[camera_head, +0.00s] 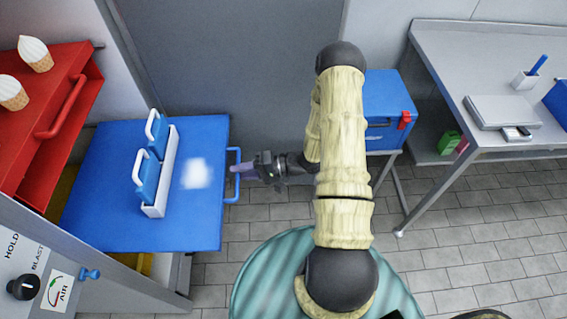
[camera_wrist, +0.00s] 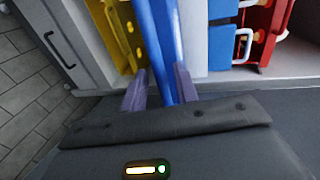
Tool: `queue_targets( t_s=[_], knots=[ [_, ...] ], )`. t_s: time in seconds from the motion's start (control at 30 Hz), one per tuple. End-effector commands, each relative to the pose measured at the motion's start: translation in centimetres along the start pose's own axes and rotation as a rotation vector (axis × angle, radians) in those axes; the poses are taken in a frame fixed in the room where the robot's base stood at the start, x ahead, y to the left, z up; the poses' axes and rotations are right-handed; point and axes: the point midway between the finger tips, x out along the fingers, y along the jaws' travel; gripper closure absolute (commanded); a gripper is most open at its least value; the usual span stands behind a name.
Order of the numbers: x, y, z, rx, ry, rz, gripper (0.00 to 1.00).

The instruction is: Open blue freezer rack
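The blue freezer rack (camera_head: 100,180) is slid out of the cabinet at the left in the head view. A white holder (camera_head: 160,190) with two blue, white-handled pieces stands on it, beside a pale frosty patch. Its blue handle (camera_head: 233,190) is on the right end. My gripper (camera_head: 240,168) reaches this handle from the right. The exact finger contact is hard to see.
A red rack (camera_head: 40,120) with ice-cream cones sits at the upper left. A control panel (camera_head: 40,275) with a knob is at the lower left. A blue box (camera_head: 385,100) and a metal table (camera_head: 480,60) stand to the right. Tiled floor is clear between.

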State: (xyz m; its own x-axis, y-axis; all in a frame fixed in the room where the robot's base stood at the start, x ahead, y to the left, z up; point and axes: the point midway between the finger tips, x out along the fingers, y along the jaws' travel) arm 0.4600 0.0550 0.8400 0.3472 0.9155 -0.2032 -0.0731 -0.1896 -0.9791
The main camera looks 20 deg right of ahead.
Motion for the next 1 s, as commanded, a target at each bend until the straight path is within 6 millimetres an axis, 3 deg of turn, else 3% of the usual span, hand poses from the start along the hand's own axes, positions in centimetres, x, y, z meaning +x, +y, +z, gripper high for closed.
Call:
queue_targets(
  t_s=[0.7,1.0],
  knots=[
    [-13.8,0.1,-0.1,-0.001,0.006,0.004,0.70],
    [-16.2,0.0,-0.1,-0.001,-0.001,0.002,0.70]
  ],
)
